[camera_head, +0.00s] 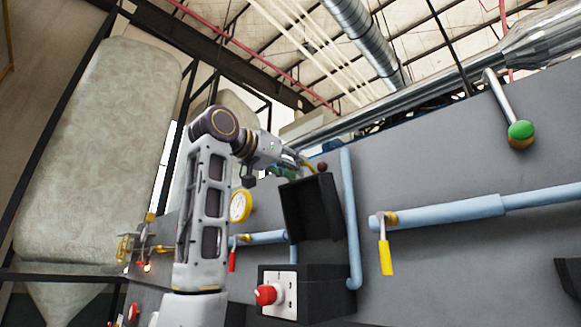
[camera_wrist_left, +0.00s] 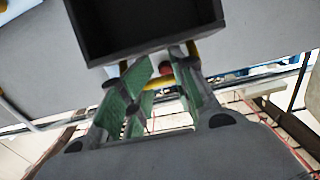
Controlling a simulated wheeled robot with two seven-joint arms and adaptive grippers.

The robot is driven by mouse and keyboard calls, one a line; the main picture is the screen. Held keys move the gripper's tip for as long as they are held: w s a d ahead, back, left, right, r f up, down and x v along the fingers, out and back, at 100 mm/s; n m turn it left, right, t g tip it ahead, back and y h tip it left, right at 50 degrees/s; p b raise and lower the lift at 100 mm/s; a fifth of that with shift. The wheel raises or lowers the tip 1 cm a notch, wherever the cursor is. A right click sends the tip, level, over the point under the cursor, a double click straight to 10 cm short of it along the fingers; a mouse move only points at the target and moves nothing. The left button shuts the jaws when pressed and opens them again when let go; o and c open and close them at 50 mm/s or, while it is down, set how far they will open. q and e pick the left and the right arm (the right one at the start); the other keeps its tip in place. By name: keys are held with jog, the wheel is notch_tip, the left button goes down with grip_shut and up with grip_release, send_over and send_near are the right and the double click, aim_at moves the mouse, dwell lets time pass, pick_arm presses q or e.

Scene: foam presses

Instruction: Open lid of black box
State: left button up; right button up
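The black box (camera_head: 330,292) is mounted low on the grey panel in the head view. Its lid (camera_head: 312,208) stands raised above it, with its dark hollow inside facing me. The lid also fills the top of the left wrist view (camera_wrist_left: 148,22). My left gripper (camera_head: 300,170) is at the lid's upper edge, reaching over from the left. In the left wrist view its green-padded fingers (camera_wrist_left: 162,72) are apart, with a yellow bar (camera_wrist_left: 160,83) and a dark red knob (camera_wrist_left: 165,68) showing between them. Contact with the lid is unclear. My right gripper is not in view.
A red knob (camera_head: 267,295) on a white plate sits at the box's left front. A blue pipe (camera_head: 351,220) runs close by the lid's right. A yellow-handled valve (camera_head: 386,257) and a green-ended lever (camera_head: 520,131) are farther right. A gauge (camera_head: 240,206) is left of the lid.

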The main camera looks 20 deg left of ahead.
pick_arm(q)
jog(key=shift+o, duration=0.8)
jog(key=shift+w+d+f, duration=0.15)
jog(key=shift+d+f, duration=0.05)
jog(key=shift+o, duration=0.7)
jog(key=shift+o, duration=0.2)
jog(key=shift+r, duration=0.1)
